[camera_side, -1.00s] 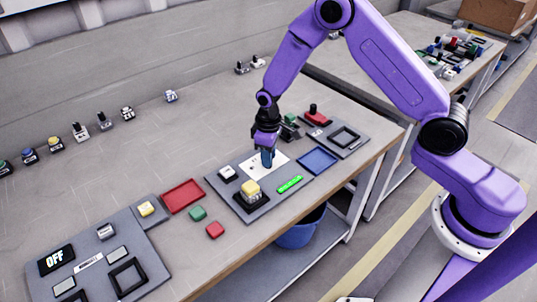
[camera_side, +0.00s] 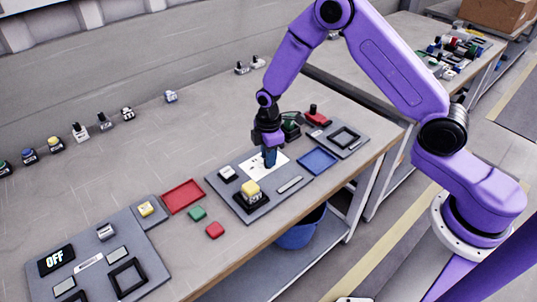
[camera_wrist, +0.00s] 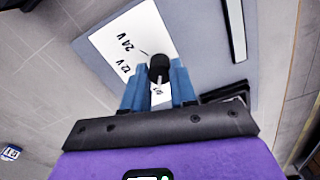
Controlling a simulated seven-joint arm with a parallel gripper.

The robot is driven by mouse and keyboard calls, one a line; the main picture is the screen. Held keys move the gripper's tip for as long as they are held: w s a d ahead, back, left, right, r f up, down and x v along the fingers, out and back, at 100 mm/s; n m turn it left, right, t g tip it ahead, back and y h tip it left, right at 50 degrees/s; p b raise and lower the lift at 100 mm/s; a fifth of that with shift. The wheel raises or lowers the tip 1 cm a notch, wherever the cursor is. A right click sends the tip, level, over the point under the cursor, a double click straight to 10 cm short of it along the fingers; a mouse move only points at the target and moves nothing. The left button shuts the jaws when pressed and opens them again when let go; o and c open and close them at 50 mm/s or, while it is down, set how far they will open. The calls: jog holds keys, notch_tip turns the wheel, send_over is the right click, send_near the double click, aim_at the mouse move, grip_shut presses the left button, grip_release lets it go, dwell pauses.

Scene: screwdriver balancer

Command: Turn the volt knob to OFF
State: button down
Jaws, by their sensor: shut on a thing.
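The volt knob (camera_wrist: 159,68) is a small black knob on a white label plate (camera_wrist: 118,42) in the wrist view. The plate reads "24 V" and "12 V", with a third marking partly hidden by my gripper. My gripper (camera_side: 269,160) has blue fingers, which are shut on the knob. The fingers also show on both sides of it in the wrist view (camera_wrist: 159,82). In the side view they hide the knob. I cannot tell exactly which mark the knob points to. The indicator bar (camera_side: 290,184) on the same grey panel is grey and unlit.
The knob's panel also holds a yellow button block (camera_side: 251,190) and a white switch (camera_side: 228,173). A blue tray (camera_side: 318,160) lies to the right, a red tray (camera_side: 182,195) to the left.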

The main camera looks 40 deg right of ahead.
dwell(0.6)
jog(key=c, duration=0.9)
grip_release()
notch_tip(320, 180, up, 18)
jog(key=shift+f, duration=0.25)
jog(key=s+a+r, duration=0.1)
jog(key=s+r, duration=0.1)
jog(key=s, duration=0.6)
jog(key=s+a+r, duration=0.1)
jog(key=s+r, duration=0.1)
jog(key=s, duration=0.5)
jog(key=s+d+m, duration=0.1)
jog(key=s+d, duration=0.2)
jog(key=s, duration=0.6)
jog(key=s+d+m, duration=0.1)
jog(key=s+d, duration=0.3)
jog(key=s, duration=0.5)
jog(key=shift+f, duration=0.2)
